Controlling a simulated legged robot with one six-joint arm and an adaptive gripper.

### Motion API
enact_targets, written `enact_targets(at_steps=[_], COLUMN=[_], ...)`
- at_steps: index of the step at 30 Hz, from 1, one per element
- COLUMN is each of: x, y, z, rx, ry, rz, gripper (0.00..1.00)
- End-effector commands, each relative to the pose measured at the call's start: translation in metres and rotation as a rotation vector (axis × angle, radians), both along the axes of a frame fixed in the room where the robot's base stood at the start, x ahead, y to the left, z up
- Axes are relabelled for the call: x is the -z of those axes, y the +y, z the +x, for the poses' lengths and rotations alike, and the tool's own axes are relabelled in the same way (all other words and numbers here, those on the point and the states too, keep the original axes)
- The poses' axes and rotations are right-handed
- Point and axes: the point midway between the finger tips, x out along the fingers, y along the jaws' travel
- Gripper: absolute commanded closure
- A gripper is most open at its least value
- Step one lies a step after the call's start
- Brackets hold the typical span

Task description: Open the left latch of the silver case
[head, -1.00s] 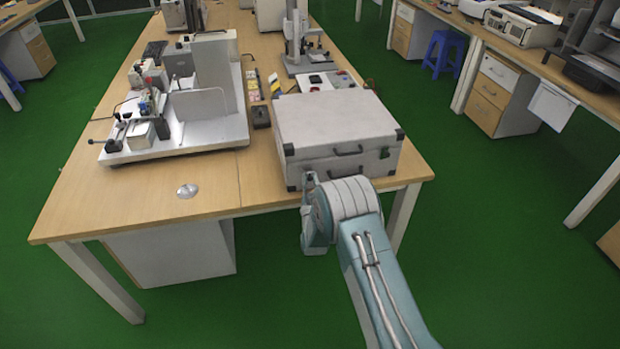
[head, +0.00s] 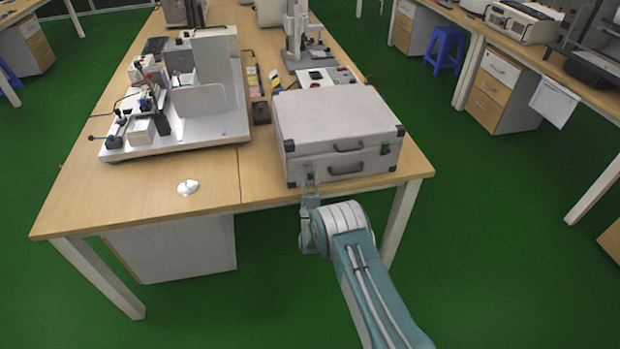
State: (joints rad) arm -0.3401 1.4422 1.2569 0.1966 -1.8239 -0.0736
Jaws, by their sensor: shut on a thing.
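The silver case (head: 337,118) lies closed on the near right part of the wooden table, its front side facing me. A dark handle (head: 346,168) is on its front, with another dark handle above it near the lid. My gripper (head: 310,182) is at the left part of the case's front, at the left latch. It is shut on the left latch, which is small and mostly hidden by the fingers. My wrist and forearm extend below and to the right, in front of the table edge.
A white platform with a small machine (head: 205,135) stands left of the case. A round silver disc (head: 187,187) lies on the bare near left tabletop (head: 120,195). An instrument stand (head: 299,50) is behind the case. Green floor is open in front.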

Motion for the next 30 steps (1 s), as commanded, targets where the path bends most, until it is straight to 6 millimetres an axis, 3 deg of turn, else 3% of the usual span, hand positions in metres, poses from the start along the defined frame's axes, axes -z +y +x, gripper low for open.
enact_targets(at_steps=[4,5,6,7,20,30], x=[0.002,0.002,0.002,0.002,0.005,0.041], y=[0.002,0.002,0.002,0.001,0.0,-0.002], z=[-0.001,-0.001,-0.001,-0.001,-0.004,-0.046], rx=[-0.004,-0.004,-0.004,-0.003,-0.002,-0.003], ry=[0.004,0.004,0.004,0.004,0.005,0.007], rz=[-0.002,-0.002,-0.002,-0.002,0.0,-0.002], gripper=[1.0,0.61,0.43,0.4,0.4,0.4])
